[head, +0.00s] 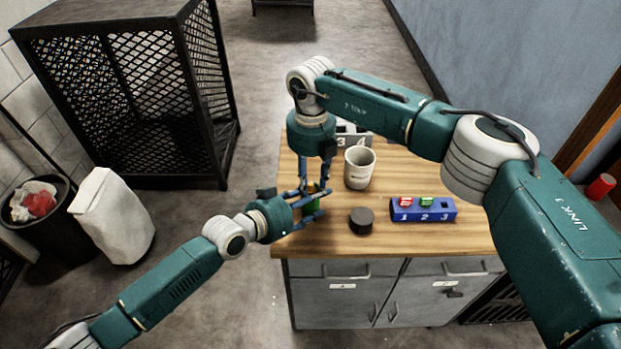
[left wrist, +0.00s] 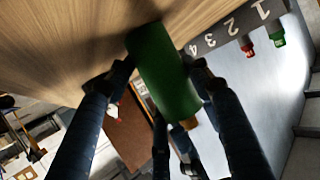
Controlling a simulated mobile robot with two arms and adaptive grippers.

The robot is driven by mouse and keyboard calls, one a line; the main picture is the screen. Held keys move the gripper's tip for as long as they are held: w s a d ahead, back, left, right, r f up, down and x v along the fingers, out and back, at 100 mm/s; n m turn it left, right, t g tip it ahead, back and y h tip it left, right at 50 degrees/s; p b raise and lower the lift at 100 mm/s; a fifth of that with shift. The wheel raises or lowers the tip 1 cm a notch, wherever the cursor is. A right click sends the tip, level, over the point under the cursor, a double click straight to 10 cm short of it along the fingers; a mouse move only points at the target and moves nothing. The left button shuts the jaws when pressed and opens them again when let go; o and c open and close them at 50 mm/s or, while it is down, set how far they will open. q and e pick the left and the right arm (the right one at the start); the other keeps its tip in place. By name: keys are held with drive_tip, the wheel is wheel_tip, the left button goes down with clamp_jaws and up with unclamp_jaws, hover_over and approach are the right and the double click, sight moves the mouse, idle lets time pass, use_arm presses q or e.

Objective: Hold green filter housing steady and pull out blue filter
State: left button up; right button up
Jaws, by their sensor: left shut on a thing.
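The green filter housing (head: 313,203) is at the left edge of the wooden table, mostly covered by gripper fingers. In the left wrist view the green housing (left wrist: 165,75) lies between the two dark fingers of my left gripper (left wrist: 158,82), with a small yellow-orange piece at its end. My left gripper (head: 307,206) comes in from the left and is shut on it. My right gripper (head: 314,186) points down from above, its fingers close to the housing; their gap is unclear. I cannot make out the blue filter.
A blue numbered holder (head: 423,215) has red and green pieces in slots 1 and 2; slot 3 looks empty. A white cup (head: 359,168), a dark round puck (head: 361,221) and a grey numbered rack (head: 350,135) stand on the table (head: 440,180). The front right is clear.

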clamp_jaws()
drive_tip(key=shift+r, duration=0.75)
wheel_tip(320, 180, up, 11)
drive_tip(key=shift+f, duration=0.2)
idle(1.7)
drive_tip(key=shift+s, duration=0.1)
use_arm(q)
drive_tip(key=o, duration=1.6)
drive_tip(key=shift+c, duration=0.2)
